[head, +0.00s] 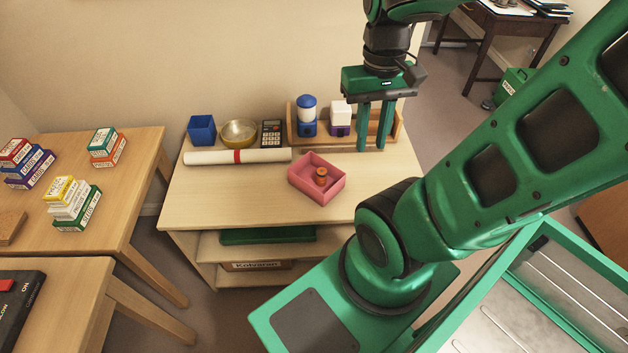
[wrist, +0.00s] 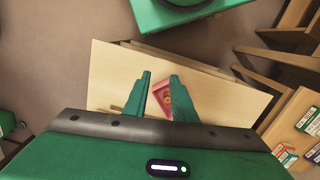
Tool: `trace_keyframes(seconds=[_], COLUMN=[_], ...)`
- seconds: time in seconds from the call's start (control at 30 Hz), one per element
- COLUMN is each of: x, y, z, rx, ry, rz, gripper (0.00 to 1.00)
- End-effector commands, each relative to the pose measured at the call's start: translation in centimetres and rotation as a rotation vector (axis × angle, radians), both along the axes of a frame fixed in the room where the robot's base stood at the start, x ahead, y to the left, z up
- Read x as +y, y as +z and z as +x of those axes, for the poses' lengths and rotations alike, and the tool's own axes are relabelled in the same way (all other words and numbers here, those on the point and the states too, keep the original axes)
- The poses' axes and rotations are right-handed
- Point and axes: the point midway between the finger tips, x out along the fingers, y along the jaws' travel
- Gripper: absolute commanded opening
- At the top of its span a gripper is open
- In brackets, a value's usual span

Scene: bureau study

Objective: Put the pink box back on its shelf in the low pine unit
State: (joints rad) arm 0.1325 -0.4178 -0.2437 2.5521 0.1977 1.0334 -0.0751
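The pink box (head: 314,181) is an open tray with a small orange-brown round object in it. It sits on top of the low pine unit (head: 240,205), right of the middle. It also shows in the wrist view (wrist: 171,98), partly hidden by a finger. My gripper (head: 370,146) hangs above the unit's top near its back right, behind and right of the box and apart from it. Its fingers are spread with nothing between them; it also shows in the wrist view (wrist: 158,80). The unit has shelves below, holding a green flat item (head: 268,235) and a box labelled Kolvaran (head: 258,265).
Tables with stacked small boxes stand left. The unit's front top is clear.

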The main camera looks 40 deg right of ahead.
Motion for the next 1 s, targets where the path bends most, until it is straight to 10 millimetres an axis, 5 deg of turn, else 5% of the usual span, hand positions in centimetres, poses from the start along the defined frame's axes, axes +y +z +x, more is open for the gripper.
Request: trace_keyframes(seconds=[0.4, 1.0], x=[1.8, 5.3], y=[-7.1, -18.1], z=[7.0, 14.1], rx=[0.237, 0.606], ry=[0.465, 1.156], rz=[-0.038, -0.28], gripper=[0.24, 0.24])
